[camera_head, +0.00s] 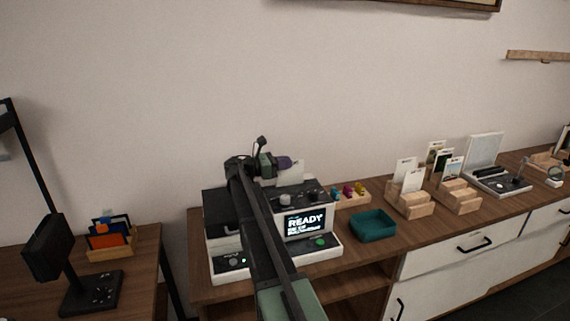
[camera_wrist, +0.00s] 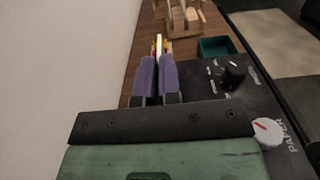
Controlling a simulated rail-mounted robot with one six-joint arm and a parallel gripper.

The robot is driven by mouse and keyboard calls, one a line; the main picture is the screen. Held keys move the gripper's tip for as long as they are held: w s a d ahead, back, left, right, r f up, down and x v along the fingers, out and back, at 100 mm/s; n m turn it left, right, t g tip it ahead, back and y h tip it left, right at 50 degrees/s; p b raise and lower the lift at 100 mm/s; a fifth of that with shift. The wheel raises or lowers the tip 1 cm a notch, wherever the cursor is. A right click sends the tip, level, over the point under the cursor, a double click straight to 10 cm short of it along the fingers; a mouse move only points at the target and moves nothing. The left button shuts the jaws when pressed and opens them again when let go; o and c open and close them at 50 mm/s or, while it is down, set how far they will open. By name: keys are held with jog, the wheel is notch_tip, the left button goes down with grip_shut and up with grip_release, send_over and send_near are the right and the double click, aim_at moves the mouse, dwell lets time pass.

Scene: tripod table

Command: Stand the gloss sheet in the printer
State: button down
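The printer (camera_head: 222,226) stands on the wooden counter, its lit screen reading READY. A pale upright sheet (camera_head: 293,173), which looks like the gloss sheet, shows at the printer's rear top edge. My gripper (camera_head: 286,162) reaches over the printer from the left, its purple fingertips at the sheet's upper left. In the wrist view my purple fingers (camera_wrist: 156,66) are close together with a narrow gap, and a thin pale edge (camera_wrist: 159,43) lies in line with them. I cannot tell whether the fingers press on it. The sheet's lower edge is hidden behind the printer's top.
A teal tray (camera_head: 374,226) and a wooden rack of coloured pieces (camera_head: 350,194) stand right of the printer. Wooden card holders (camera_head: 410,206) with upright cards are further right. The wall is close behind. An orange holder (camera_head: 110,245) stands on the left table.

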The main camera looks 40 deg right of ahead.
jog(key=shift+f, duration=0.1)
jog(key=c, duration=1.2)
grip_release()
jog(key=shift+c, duration=0.2)
jog(key=v, duration=1.1)
jog(key=shift+d, duration=0.1)
notch_tip(320, 180, up, 9)
jog(key=p, duration=0.9)
